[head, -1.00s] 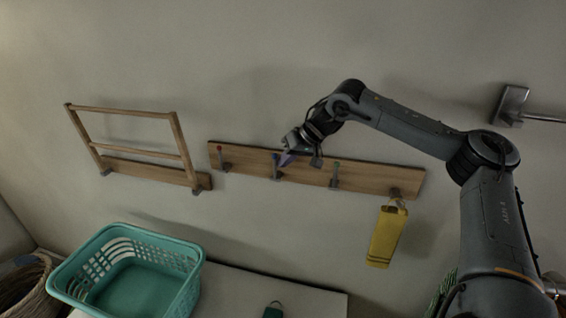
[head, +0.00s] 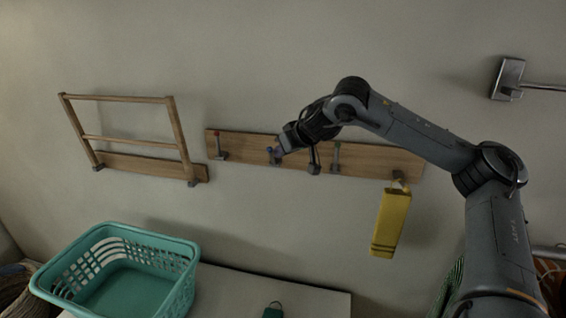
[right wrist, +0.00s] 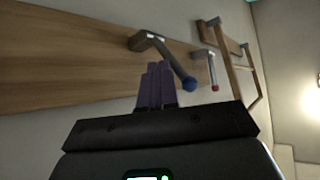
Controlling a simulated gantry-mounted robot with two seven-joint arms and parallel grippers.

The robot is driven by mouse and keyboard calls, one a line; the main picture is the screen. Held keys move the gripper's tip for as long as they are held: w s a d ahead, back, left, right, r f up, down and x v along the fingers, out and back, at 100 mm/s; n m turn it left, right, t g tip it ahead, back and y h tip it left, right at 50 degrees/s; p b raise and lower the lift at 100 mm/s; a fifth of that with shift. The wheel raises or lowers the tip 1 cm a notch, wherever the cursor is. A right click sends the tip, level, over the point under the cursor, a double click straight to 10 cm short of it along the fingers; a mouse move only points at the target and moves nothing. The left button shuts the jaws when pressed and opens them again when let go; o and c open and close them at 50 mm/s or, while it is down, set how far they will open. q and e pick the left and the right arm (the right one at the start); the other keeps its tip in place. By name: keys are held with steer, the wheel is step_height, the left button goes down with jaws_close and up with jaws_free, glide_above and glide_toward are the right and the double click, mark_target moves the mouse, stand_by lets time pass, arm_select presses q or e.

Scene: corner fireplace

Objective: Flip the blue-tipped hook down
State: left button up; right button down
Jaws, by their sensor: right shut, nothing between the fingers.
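The blue-tipped hook (head: 274,161) is on the wooden wall board (head: 375,163). In the right wrist view the hook (right wrist: 168,58) shows as a grey rod with a blue ball end, just beyond and right of my fingertips. My right gripper (head: 279,151) is close beside the hook, with its purple fingers (right wrist: 155,85) shut and empty. I cannot tell whether they touch the hook. My left gripper is not in view.
A red-tipped hook (head: 220,148) is to the left, another hook (head: 336,160) to the right. A yellow item (head: 390,222) hangs at the board's right end. A wooden rack (head: 128,142) is mounted on the left. A teal basket (head: 178,300) stands below. The wall above is clear.

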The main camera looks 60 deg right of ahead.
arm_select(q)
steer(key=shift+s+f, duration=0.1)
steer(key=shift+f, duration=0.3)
arm_select(e)
steer(key=shift+a+t+h, duration=0.3)
steer(key=shift+a+h, duration=0.05)
steer(key=shift+h, duration=0.05)
steer(key=shift+s+a, duration=0.2)
steer(key=shift+a, duration=0.55)
steer(key=shift+a+r, duration=0.1)
